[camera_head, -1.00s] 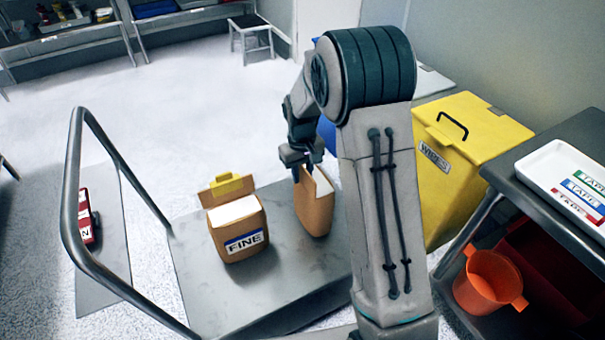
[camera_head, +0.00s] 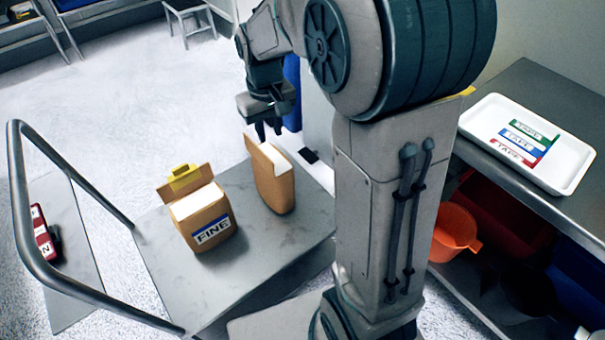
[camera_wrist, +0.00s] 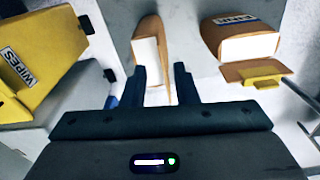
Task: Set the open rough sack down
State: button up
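The open brown sack (camera_head: 272,185) stands upright on the trolley's grey deck (camera_head: 240,275), its pale contents showing at the top. It also shows in the wrist view (camera_wrist: 149,55), ahead of my fingers. No label on it is visible, so I cannot read that it is the rough one. My gripper (camera_head: 269,131) is just above and behind the sack's top edge.
The trolley's handle rail (camera_head: 20,190) rises at the left. A side table with a white tray (camera_head: 500,120) is at the right, and an orange bucket (camera_head: 453,232) sits under it. The yellow WIPES bin (camera_wrist: 40,60) shows in the wrist view.

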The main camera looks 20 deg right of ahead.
jog(key=s+d+m+t, duration=0.1)
jog(key=s+d+m, duration=0.1)
jog(key=s, duration=1.6)
jog(key=shift+d+r, duration=0.25)
jog(key=shift+s, duration=0.15)
